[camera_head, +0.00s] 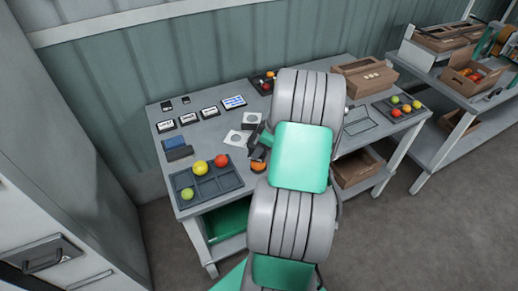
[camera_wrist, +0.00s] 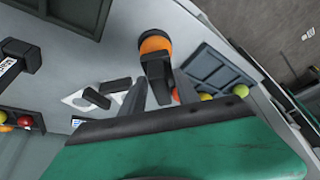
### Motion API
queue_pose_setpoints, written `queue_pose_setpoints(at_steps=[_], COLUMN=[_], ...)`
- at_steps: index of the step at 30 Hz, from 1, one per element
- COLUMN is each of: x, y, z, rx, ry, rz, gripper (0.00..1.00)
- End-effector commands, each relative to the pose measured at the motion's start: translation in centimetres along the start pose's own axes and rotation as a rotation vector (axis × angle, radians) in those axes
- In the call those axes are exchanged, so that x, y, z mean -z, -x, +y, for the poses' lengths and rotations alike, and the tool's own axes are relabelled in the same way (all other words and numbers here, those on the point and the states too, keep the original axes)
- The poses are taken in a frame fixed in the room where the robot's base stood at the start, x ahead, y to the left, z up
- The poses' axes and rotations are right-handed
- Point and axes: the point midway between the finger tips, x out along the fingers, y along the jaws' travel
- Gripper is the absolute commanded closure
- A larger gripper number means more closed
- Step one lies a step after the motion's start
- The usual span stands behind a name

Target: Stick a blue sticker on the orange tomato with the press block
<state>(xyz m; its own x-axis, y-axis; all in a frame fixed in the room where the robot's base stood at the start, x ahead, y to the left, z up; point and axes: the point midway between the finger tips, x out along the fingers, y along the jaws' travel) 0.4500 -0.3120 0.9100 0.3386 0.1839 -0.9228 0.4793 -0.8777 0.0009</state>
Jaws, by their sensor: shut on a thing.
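My gripper (camera_wrist: 148,92) is shut on a dark block, which I take for the press block (camera_wrist: 157,68). The orange tomato (camera_wrist: 155,43) is right at the far end of this block in the wrist view, and the block covers part of it. I cannot tell whether they touch. In the head view the orange tomato (camera_head: 258,167) sits on the table just below my gripper (camera_head: 257,150), partly hidden by my arm. No blue sticker can be made out on the tomato's visible side. A sheet with blue marks (camera_head: 234,102) lies at the back of the table.
A dark compartment tray (camera_head: 207,188) with yellow, red and green tomatoes stands at the front left. Two white cards (camera_head: 236,138) lie beside my gripper. Another tomato tray (camera_head: 384,108) and a cardboard box (camera_head: 350,84) stand at the right.

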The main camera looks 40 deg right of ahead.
Motion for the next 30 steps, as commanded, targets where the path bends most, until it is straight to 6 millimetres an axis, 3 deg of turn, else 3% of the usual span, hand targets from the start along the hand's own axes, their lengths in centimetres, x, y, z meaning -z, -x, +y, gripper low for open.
queue_pose_setpoints(at_steps=[30], x=[-0.38], y=[-0.92], z=[0.01], rx=[0.0], ry=[0.0], rz=[0.0], gripper=[0.92])
